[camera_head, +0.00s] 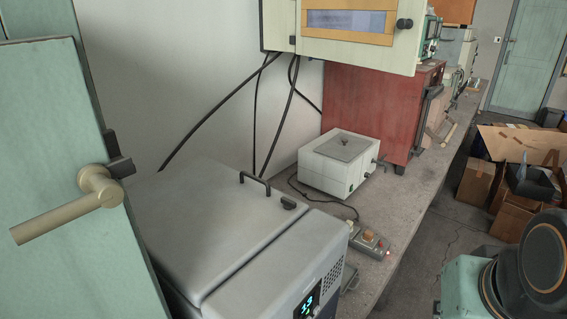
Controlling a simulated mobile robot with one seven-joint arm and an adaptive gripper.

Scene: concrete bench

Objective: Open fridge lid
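A light grey fridge (240,285) stands at the lower middle, in front of the wall and at the near end of the bench. Its broad flat lid (180,215) lies level and looks shut. A dark bar handle (255,184) stands on the lid's far right part, beside a small dark latch-like piece (288,202). A narrow seam runs between the lid and the front section. A lit blue display (307,303) shows on the front, cut by the lower edge. My gripper is not in view, so its opening cannot be seen.
A green door (60,130) with a brass handle (95,190) stands close at left, partly hiding the fridge. A white box (338,165), power strip (370,240) and red cabinet (375,105) are on the bench (405,205). A teal box (462,285) is at lower right.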

